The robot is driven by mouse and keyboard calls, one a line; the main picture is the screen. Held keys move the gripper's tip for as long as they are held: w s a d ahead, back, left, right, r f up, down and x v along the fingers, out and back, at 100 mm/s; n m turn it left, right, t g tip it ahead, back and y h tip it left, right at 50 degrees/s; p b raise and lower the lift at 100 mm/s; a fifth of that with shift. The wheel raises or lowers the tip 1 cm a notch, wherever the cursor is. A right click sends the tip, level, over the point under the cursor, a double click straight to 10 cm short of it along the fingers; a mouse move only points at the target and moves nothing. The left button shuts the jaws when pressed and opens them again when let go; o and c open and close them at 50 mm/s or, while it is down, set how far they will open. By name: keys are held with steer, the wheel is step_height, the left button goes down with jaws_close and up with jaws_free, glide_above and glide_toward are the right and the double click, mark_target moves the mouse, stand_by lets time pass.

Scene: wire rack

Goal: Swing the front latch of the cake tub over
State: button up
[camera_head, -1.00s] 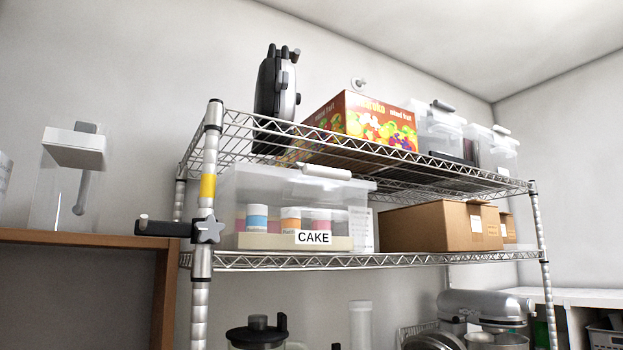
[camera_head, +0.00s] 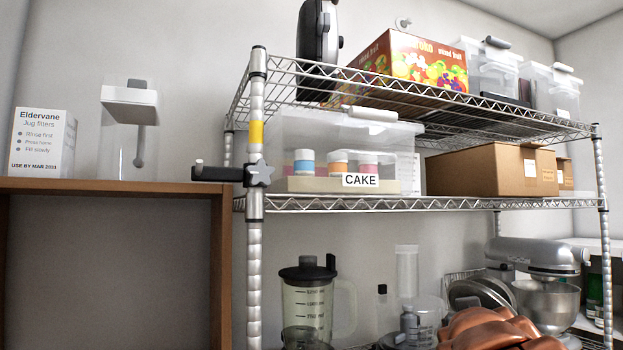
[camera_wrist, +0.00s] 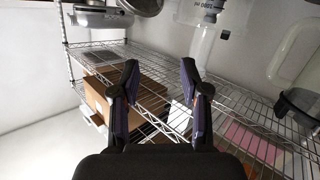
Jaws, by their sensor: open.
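The clear cake tub (camera_head: 290,128) stands on the rack's middle shelf, behind the left front post, with jars and a CAKE label (camera_head: 361,180) inside or on its front. A pale bar-shaped latch (camera_head: 370,113) lies along the top front edge of its lid. My gripper (camera_wrist: 160,66) shows only in the wrist view, with its two fingers apart and nothing between them. I cannot surely identify the tub in the wrist view.
A fruit box (camera_head: 415,62) is on the shelf above. A blender (camera_head: 308,300) and a stand mixer (camera_head: 540,258) are below.

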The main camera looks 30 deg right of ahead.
mark_target(382, 116)
steer(key=s+d+r+t+h, duration=0.1)
steer(key=s+d+r+h, duration=0.1)
steer(key=r, duration=0.6)
steer(key=s+d+r+t+h, duration=0.1)
steer(key=s+r+h, duration=0.2)
steer(key=r, duration=0.5)
steer(key=s+a+r+n+t, duration=0.2)
steer(key=a+r+n+t, duration=0.25)
steer(key=r, duration=0.45)
steer(key=s+a+r+n+t, duration=0.3)
steer(key=r+n+t, duration=0.2)
steer(key=r, duration=0.4)
steer(key=w+a+f+n+y, duration=0.2)
steer(key=w+a+n+y, duration=0.65)
steer(key=n+y, duration=0.65)
steer(key=shift+t, duration=0.45)
steer(key=shift+a+p+x, duration=0.2)
steer(key=shift+p+x, duration=0.35)
steer(key=shift+x, duration=1.15)
steer(key=shift+a+p+x, duration=0.2)
steer(key=shift+p+x, duration=0.35)
steer(key=shift+x, duration=1.2)
steer(key=shift+c, duration=0.2)
jaws_close()
